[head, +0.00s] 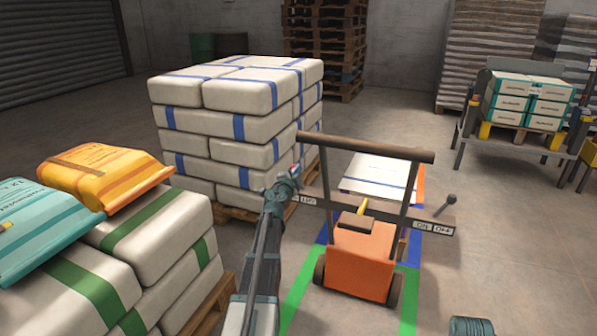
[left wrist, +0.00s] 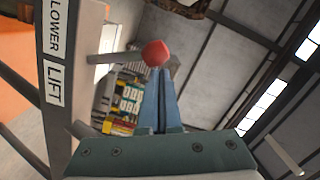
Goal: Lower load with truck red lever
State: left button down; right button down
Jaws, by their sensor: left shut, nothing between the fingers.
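The orange truck (head: 361,262) stands in the middle of the head view, with a dark crossbar handle and a grey panel. The red lever's knob (left wrist: 155,53) shows in the left wrist view, on a rod coming from the panel (left wrist: 82,75) labelled LOWER and LIFT. In the head view the lever is mostly hidden by my left gripper (head: 292,176), at the panel's left end. My left gripper (left wrist: 160,85) is shut and empty, its fingertips right at the red knob. I cannot tell whether they touch.
A black-knobbed lever (head: 446,205) rises by the ON/OFF labels at the panel's right. A tall stack of white sacks (head: 236,125) stands behind my left arm. Sacks with green bands (head: 150,240) are at the left. Floor at the right is mostly open.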

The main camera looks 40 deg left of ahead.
pick_arm(q)
jog(key=shift+s, duration=0.1)
dwell(0.4)
